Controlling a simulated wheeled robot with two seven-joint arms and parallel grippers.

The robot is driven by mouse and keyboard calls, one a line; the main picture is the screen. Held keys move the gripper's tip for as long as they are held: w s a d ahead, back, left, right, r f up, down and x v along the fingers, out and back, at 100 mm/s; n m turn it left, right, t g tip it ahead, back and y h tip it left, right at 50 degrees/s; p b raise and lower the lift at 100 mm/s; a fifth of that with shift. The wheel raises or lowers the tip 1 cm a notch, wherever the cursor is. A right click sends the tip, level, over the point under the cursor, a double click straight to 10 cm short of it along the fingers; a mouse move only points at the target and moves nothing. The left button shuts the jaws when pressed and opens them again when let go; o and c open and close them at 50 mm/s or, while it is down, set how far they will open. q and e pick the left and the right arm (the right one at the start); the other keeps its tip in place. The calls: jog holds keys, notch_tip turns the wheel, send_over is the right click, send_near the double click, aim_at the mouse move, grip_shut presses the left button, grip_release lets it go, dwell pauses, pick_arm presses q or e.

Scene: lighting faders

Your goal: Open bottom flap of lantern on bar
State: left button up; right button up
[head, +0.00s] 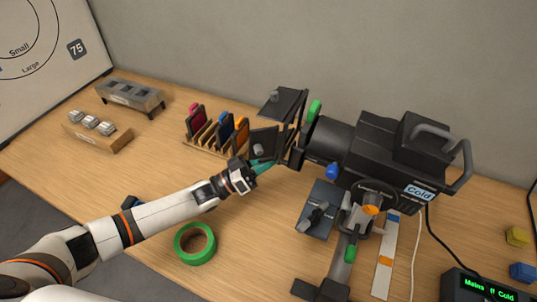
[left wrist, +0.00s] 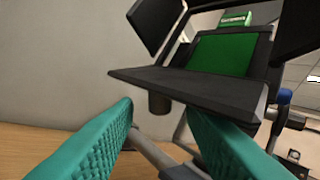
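The black lantern (head: 385,150) is at the right of the head view, marked "Cold", with dark flaps at its left-facing front. The upper flap (head: 284,103) sticks out. A lower flap (head: 264,139) sits below it; in the left wrist view I take it for the wide dark plate (left wrist: 195,88) with a round knob (left wrist: 159,103) hanging beneath its near edge. The green lens (left wrist: 218,55) shows behind the plate. My left gripper (head: 264,166) is beside this flap. Its teal fingers (left wrist: 165,125) are apart, with the knob seen between and beyond them; contact is unclear. My right gripper is not visible.
A rack of coloured cards (head: 216,133) stands behind my left gripper. A green tape roll (head: 195,243) lies in front of my arm. The table's middle is partly clear.

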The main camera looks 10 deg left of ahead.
aim_at(278, 140)
pick_arm(q)
grip_shut()
jog(key=shift+a+r, duration=0.1)
jog(key=shift+w+a+r+m+g+y+p, duration=0.15)
jog(key=shift+a+r+m+g+p, duration=0.15)
jog(key=shift+m+g+p, duration=0.25)
jog(key=shift+s+a+r+m+g+y+p, duration=0.15)
jog(key=shift+r+m+g+p, duration=0.2)
jog(key=shift+m+p, duration=0.3)
jog(key=m+y+p, duration=0.1)
jog(key=p, duration=0.1)
jog(key=a+r+m+g+y+p, duration=0.1)
jog(key=p, duration=0.1)
jog(key=r+m+g+p, duration=0.1)
jog(key=p, duration=0.1)
jog(key=shift+w+a+r+m+y, duration=0.15)
jog(key=shift+w+r+m+y, duration=0.1)
jog(key=shift+m+y, duration=0.15)
jog(key=shift+a+r+m+g+y+p, duration=0.1)
jog(key=shift+r+m+g+y+p, duration=0.1)
jog(key=shift+m+g+y+p, duration=0.4)
jog(key=shift+r+m+y+p, duration=0.3)
jog(key=shift+y+p, duration=0.05)
jog(key=shift+y, duration=0.25)
